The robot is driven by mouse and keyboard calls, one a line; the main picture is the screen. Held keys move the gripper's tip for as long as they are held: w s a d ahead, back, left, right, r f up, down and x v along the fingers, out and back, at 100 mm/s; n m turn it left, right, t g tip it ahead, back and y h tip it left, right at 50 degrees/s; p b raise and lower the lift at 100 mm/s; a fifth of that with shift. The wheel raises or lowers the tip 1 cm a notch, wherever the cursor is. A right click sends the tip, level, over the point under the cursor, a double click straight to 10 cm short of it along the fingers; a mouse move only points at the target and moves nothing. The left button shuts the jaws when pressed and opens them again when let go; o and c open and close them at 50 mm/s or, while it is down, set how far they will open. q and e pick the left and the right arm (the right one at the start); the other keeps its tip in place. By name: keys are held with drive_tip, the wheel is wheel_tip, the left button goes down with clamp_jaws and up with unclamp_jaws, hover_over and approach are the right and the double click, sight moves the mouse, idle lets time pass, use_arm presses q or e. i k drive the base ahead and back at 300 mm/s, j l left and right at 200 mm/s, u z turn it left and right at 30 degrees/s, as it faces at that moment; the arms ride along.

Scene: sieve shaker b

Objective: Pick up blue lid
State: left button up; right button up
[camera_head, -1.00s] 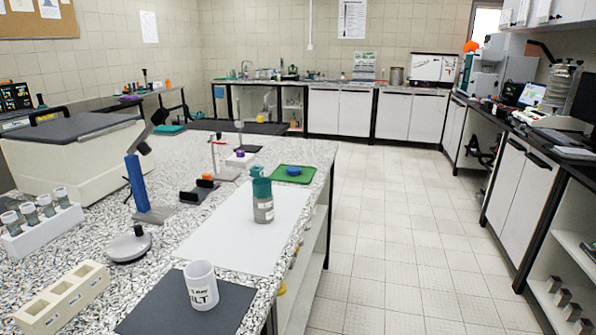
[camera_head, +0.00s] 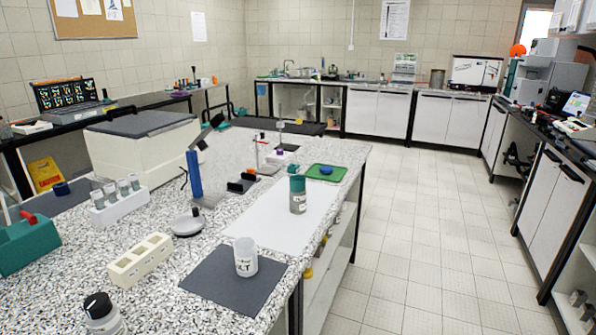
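A small round blue lid (camera_head: 326,170) lies on a green tray (camera_head: 312,177) near the far right end of the speckled bench. A grey bottle with a teal cap (camera_head: 298,194) stands upright on the white sheet in front of the tray, apart from the lid. Neither of my grippers shows in the head view.
A white mug (camera_head: 245,257) stands on a dark mat (camera_head: 219,293). A blue stand (camera_head: 194,175), a cream block with wells (camera_head: 140,259), a vial rack (camera_head: 119,206) and a large white machine (camera_head: 142,150) fill the left. The floor right of the bench is clear.

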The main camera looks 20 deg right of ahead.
sight(325, 169)
drive_tip(key=i+l+u, duration=0.15)
drive_tip(key=l+u, duration=0.15)
drive_tip(key=u, duration=0.15)
drive_tip(key=l+u, duration=0.3)
drive_tip(key=u, duration=0.15)
drive_tip(key=i+l+u, duration=0.1)
drive_tip(key=l+u, duration=0.3)
drive_tip(key=l, duration=0.55)
drive_tip(key=l+u, duration=0.2)
drive_tip(key=l, duration=1.35)
drive_tip(key=k+l, duration=0.15)
drive_tip(key=l, duration=1.1)
drive_tip(key=k+u, duration=0.05)
